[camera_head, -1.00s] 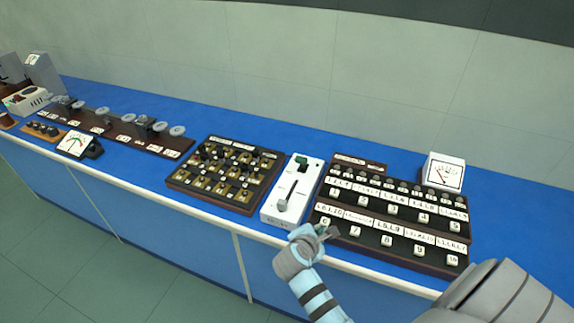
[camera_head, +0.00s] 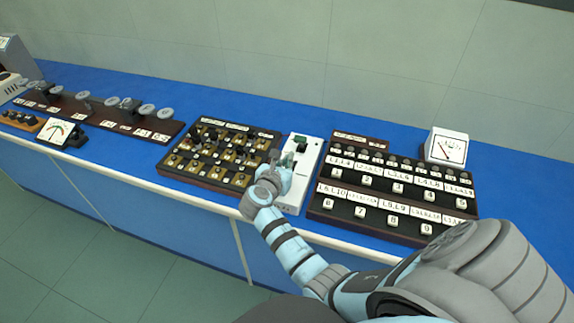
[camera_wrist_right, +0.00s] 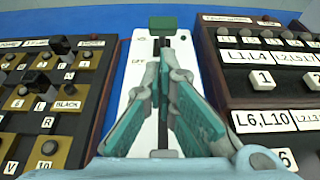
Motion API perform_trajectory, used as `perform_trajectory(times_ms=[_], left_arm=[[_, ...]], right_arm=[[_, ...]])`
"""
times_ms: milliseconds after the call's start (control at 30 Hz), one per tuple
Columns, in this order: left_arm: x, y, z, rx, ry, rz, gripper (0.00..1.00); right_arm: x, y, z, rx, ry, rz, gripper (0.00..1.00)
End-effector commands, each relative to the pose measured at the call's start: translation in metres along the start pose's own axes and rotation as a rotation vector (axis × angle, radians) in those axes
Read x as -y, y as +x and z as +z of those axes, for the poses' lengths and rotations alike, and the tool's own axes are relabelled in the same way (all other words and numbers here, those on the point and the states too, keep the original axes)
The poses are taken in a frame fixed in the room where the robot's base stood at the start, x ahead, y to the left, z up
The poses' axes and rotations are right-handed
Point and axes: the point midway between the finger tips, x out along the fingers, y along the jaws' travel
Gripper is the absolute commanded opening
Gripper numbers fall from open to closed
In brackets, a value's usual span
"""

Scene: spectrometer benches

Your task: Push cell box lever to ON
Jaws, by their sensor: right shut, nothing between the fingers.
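The cell box (camera_head: 310,160) is a narrow white box with a green block (camera_wrist_right: 163,23) at its far end and a dark lengthwise slot (camera_wrist_right: 163,125). An OFF-like label shows beside the slot in the right wrist view. My right gripper (camera_head: 287,162) is shut and empty, over the box; its fingertips (camera_wrist_right: 166,62) lie over the slot in the right wrist view. The lever is not clearly seen; my fingers cover much of the slot, so I cannot tell its position or whether they touch it. My left gripper is not in view.
A dark board with brass contacts (camera_head: 197,177) is close on the box's left. A dark panel with labelled keys (camera_head: 385,228) is close on its right. A white meter (camera_head: 446,146) stands behind that panel. The blue bench (camera_head: 190,96) is bare behind the boards.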

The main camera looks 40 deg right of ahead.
Motion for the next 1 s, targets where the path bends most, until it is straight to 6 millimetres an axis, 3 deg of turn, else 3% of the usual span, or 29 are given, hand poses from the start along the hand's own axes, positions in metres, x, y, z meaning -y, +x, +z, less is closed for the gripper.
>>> perform_trajectory(times_ms=[33,100,333,800,1000], left_arm=[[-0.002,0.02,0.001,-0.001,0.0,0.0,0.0],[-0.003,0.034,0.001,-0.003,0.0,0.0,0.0],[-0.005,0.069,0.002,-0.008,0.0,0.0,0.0],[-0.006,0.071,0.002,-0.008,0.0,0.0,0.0],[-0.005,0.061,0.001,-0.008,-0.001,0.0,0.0]], right_arm=[[0.0,0.014,-0.01,0.004,0.001,-0.001,0.0],[-0.001,0.028,-0.011,0.003,0.001,0.0,0.0],[-0.001,0.064,-0.009,0.001,0.0,0.001,0.0],[0.0,0.071,-0.005,-0.006,-0.002,-0.001,0.0],[0.001,0.073,0.0,-0.029,0.0,-0.005,0.0]])
